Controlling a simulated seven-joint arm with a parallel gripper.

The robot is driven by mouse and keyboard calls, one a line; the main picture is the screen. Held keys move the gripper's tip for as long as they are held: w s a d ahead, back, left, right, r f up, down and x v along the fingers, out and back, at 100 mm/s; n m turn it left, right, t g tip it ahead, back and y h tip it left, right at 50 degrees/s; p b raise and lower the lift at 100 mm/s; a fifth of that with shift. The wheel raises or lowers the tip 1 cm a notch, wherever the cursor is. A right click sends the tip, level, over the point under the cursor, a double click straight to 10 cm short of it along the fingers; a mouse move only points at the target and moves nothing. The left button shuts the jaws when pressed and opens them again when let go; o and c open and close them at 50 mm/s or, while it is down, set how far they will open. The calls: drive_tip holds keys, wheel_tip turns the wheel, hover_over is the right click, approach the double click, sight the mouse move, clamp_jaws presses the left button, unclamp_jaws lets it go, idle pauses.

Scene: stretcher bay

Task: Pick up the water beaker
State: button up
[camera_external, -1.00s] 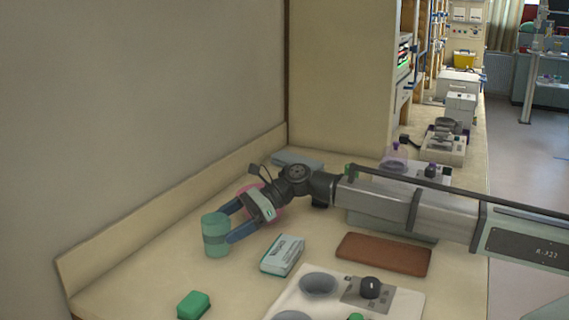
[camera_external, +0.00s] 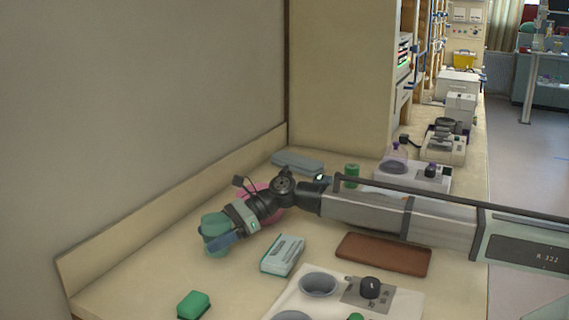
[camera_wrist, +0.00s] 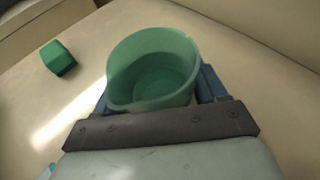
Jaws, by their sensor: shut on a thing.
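The water beaker is a translucent green cup (camera_external: 212,224) at the left of the bench in the external view. In the wrist view the beaker (camera_wrist: 150,88) shows its open rim and inside, which looks empty of anything I can make out. My gripper (camera_external: 216,237) is shut on the beaker, with a blue finger along each side of it. The gripper's dark front bar (camera_wrist: 160,125) crosses below the beaker in the wrist view. The beaker looks tilted in the external view. I cannot tell whether its base touches the bench.
A small green block (camera_external: 193,305) lies in front of the beaker; it also shows in the wrist view (camera_wrist: 58,58). A white-and-teal box (camera_external: 283,255), a brown pad (camera_external: 383,254) and a panel with round wells (camera_external: 340,300) lie to the right. A pink round thing is partly behind my wrist.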

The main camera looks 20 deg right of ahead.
drive_tip(key=c, duration=0.4)
drive_tip(key=shift+c, duration=0.2)
drive_tip(key=shift+r, duration=0.15)
